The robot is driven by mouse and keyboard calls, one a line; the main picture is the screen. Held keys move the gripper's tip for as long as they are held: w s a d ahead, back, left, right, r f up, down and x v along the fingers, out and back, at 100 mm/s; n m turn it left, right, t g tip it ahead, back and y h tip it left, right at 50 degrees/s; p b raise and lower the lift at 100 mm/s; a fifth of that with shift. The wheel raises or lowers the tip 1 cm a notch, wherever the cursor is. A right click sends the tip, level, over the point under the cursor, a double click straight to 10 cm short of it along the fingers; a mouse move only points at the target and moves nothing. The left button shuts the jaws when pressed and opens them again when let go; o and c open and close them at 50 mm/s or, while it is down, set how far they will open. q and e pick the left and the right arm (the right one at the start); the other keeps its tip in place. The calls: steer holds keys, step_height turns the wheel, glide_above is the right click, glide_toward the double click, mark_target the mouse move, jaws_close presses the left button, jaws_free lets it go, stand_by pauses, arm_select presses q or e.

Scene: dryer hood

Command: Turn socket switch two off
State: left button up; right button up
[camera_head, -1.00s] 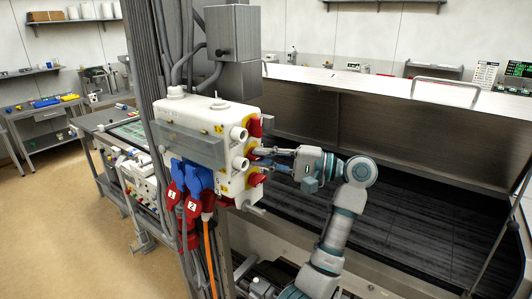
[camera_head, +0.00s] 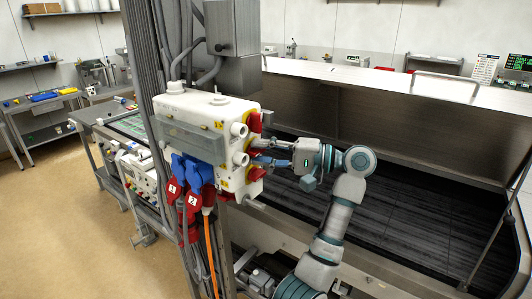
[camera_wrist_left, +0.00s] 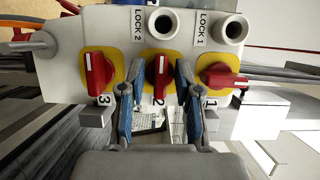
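A white socket box (camera_head: 205,107) is mounted on a grey post, with red rotary switches on yellow plates on its right side. In the left wrist view, the red switch two (camera_wrist_left: 158,76) is in the middle with its handle upright. My left gripper (camera_head: 268,153) is at the box's switch side. In the wrist view its blue fingers (camera_wrist_left: 158,73) are open on either side of switch two, with gaps visible. My right gripper is out of view.
Blue and red plugs (camera_head: 192,175) with cables hang below the box. A conduit post (camera_head: 143,90) stands at its left. A large metal hood basin (camera_head: 400,190) lies behind and right of my arm. Open floor is at the lower left.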

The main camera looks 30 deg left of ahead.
arm_select(q)
steer(key=shift+a, duration=0.1)
steer(key=v, duration=0.7)
steer(key=shift+w+d, duration=0.15)
steer(key=shift+d, duration=0.2)
steer(key=shift+a, duration=0.2)
